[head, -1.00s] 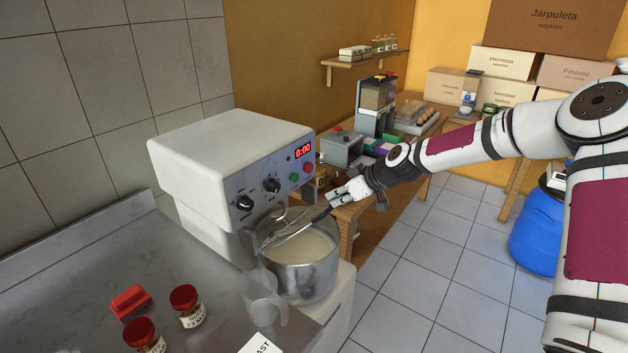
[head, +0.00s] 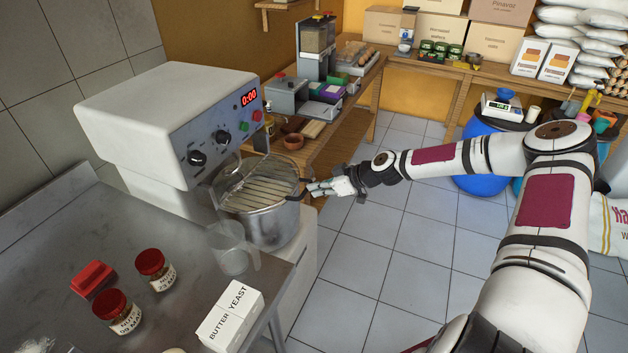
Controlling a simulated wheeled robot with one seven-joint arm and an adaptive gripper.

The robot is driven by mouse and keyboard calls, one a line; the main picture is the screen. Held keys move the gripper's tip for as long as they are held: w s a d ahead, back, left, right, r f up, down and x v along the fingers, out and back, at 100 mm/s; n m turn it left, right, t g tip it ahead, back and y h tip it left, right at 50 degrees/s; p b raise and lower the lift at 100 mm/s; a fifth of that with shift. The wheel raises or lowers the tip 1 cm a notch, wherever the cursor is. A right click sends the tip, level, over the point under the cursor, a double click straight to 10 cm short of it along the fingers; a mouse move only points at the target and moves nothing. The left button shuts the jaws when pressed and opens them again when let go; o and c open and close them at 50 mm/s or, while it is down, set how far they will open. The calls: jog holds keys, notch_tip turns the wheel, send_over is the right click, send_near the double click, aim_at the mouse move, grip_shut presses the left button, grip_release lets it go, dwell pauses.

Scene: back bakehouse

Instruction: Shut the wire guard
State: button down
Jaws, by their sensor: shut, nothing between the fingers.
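The wire guard (head: 257,189) is a set of metal bars lying across the top of the steel mixing bowl (head: 268,228), close to its rim. The bowl stands under the head of the white mixer (head: 150,112). A small dark piece shows at the guard's right edge, by my fingers. My gripper (head: 312,187) is shut and empty at the right side of the bowl, at about rim height. I cannot tell whether its fingertips touch the guard. The mixer's front panel has black knobs, green and red buttons and a red display (head: 249,98) reading 0:00.
A clear jug (head: 232,248) stands at the bowl's front left. A wooden bench with a small brown pot (head: 292,142) is behind.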

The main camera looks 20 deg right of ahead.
jog(key=shift+a+f, duration=0.1)
jog(key=shift+f, duration=0.75)
jog(key=shift+f, duration=0.15)
